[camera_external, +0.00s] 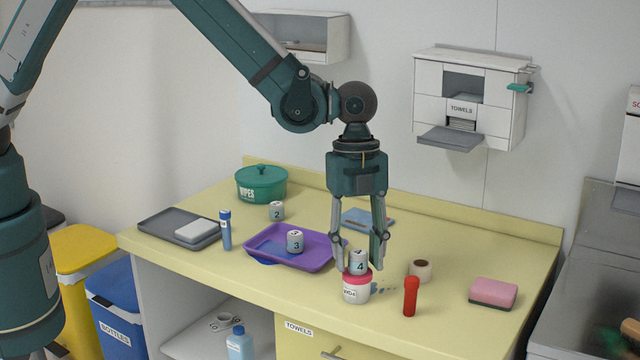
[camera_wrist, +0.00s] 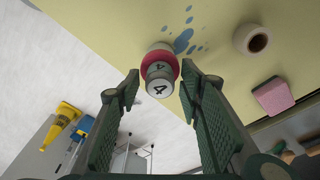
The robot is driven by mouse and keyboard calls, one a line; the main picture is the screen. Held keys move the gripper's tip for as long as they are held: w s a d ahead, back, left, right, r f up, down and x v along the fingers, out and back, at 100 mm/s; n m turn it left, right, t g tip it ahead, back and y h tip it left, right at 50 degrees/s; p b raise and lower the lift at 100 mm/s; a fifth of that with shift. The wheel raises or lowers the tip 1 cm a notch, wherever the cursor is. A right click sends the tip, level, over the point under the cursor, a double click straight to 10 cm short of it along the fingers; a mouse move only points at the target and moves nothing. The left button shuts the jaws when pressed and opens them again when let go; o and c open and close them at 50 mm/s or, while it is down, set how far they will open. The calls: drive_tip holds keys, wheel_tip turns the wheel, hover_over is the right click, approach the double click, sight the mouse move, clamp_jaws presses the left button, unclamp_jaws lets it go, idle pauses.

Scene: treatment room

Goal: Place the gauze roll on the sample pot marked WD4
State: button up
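The sample pot (camera_external: 356,291) is white with a pink-red lid and a partly readable label. It stands on the yellow counter and also shows in the wrist view (camera_wrist: 158,48). My gripper (camera_external: 362,266) points down around the cylinder. Its fingers (camera_wrist: 160,88) are apart, with a gap visible on both sides of the cylinder.
A cream roll with a dark hole (camera_external: 420,270), a red tube (camera_external: 411,297) and a pink sponge (camera_external: 493,293) stand to the right. A purple tray (camera_external: 263,243) holds a cylinder marked 3 (camera_external: 295,241). A cylinder marked 2 (camera_external: 276,211) stands behind. The counter's front edge is close.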

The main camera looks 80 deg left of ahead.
drive_tip(key=shift+r, duration=0.2)
wheel_tip(320, 180, up, 12)
drive_tip(key=a, duration=0.1)
drive_tip(key=shift+a, duration=0.4)
drive_tip(key=shift+f, duration=0.15)
idle(0.5)
drive_tip(key=s+a+r+n+t, duration=0.3)
drive_tip(key=s+a+r+n, duration=0.6)
drive_tip(key=s+a+r, duration=0.75)
drive_tip(key=s+a+n+t+y, duration=0.1)
drive_tip(key=s+a+n, duration=0.3)
drive_tip(key=s, duration=0.7)
drive_tip(key=s+a+f+n+t, duration=0.1)
drive_tip(key=s+a+n+t, duration=0.2)
drive_tip(key=s, duration=0.9)
drive_tip(key=a+n, duration=0.2)
drive_tip(key=a, duration=0.1)
drive_tip(key=shift+y, duration=0.4)
